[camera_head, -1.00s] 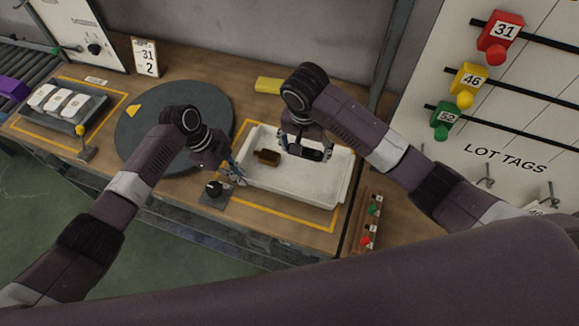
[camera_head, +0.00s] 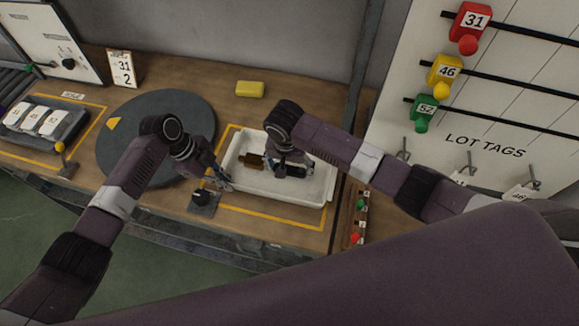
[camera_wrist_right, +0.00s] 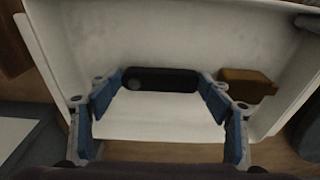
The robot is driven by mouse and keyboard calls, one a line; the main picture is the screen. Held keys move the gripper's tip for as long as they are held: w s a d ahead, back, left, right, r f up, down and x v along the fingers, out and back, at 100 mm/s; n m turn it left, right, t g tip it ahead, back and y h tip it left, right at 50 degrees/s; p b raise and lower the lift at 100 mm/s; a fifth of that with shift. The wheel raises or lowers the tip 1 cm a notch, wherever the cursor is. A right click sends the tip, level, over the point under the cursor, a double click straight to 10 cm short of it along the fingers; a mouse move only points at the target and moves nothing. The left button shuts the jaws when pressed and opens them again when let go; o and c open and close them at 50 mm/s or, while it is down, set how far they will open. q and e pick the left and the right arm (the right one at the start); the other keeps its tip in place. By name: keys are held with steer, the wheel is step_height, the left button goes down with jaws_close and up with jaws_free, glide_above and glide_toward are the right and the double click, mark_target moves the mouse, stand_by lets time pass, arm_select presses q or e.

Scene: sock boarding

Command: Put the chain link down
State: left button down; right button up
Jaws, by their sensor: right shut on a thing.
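The chain link appears to be the dark, rounded, elongated piece (camera_wrist_right: 160,79) in the right wrist view. It lies lengthwise between the blue fingertips of my right gripper (camera_wrist_right: 159,88), which is shut on it. In the head view the link (camera_head: 298,170) shows beside my right gripper (camera_head: 282,170), over the white tray (camera_head: 318,190). Whether the link touches the tray floor is hard to tell. My left gripper (camera_head: 221,180) is at the tray's left edge with nothing visible in it; its opening is too small to judge.
A brown block (camera_head: 253,161) lies in the tray, left of the link; it also shows in the wrist view (camera_wrist_right: 247,85). A black knob (camera_head: 201,196) stands left of the tray. A round dark turntable (camera_head: 125,165) and a yellow block (camera_head: 250,89) are on the bench.

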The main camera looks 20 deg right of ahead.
steer(key=o, duration=1.3)
steer(key=r, duration=0.4)
steer(key=s+r, duration=0.1)
steer(key=r, duration=0.3)
steer(key=a+r, duration=0.1)
steer(key=r, duration=0.3)
steer(key=shift+s+r, duration=0.1)
steer(key=shift+s, duration=0.15)
arm_select(q)
steer(key=c, duration=2.1)
jaws_free()
